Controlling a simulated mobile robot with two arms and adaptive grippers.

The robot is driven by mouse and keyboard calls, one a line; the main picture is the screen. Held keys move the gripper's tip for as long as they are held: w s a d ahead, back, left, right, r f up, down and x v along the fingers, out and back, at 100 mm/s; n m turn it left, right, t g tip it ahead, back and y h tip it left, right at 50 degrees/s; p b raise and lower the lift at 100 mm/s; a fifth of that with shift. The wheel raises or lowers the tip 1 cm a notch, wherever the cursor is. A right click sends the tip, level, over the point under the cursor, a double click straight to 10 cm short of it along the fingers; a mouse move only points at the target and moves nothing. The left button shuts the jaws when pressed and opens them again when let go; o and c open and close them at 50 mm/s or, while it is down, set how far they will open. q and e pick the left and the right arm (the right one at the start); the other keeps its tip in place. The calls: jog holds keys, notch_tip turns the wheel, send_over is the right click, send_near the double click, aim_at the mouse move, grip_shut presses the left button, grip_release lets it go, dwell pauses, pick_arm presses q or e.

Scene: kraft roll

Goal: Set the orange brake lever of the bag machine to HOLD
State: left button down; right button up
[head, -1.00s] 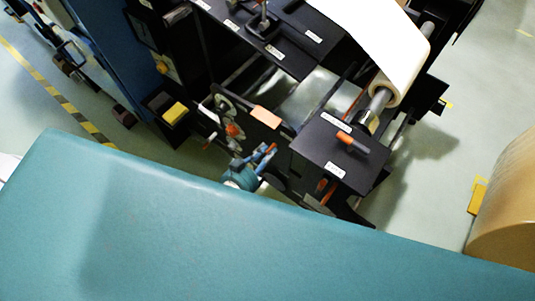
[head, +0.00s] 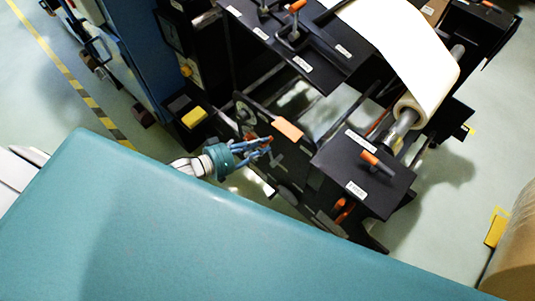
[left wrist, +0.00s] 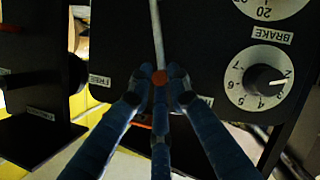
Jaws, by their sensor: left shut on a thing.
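The bag machine (head: 283,178) stands beyond the teal surface in the head view. My left gripper (head: 268,146) reaches its dark side panel from the left. In the left wrist view, my left gripper (left wrist: 160,80) is shut on the orange knob of the brake lever (left wrist: 157,35), whose thin grey rod crosses the black panel. A FREE label (left wrist: 100,80) shows left of the knob. Another label (left wrist: 205,100), right of the knob, is mostly hidden by a finger, so I cannot read it. The lever's end lies between these two labels. My right gripper is not in view.
A BRAKE label (left wrist: 272,34) and a numbered dial (left wrist: 258,77) are right of the lever. In the head view, an orange plate (head: 288,129) and an orange-handled lever (head: 376,160) are close by. A white roll (head: 410,55) and a brown roll (head: 515,250) are farther right.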

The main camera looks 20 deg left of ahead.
pick_arm(q)
jog(key=shift+n, duration=0.4)
jog(key=shift+w+a+f+b, duration=0.2)
jog(key=shift+a+f+b, duration=1.25)
jog(key=shift+a+b, duration=0.35)
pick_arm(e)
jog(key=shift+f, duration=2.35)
pick_arm(q)
jog(key=c, duration=1.7)
grip_release()
jog(key=shift+w+a, duration=0.1)
jog(key=shift+w, duration=0.1)
jog(key=shift+w+r, duration=0.15)
jog(key=shift+r, duration=0.05)
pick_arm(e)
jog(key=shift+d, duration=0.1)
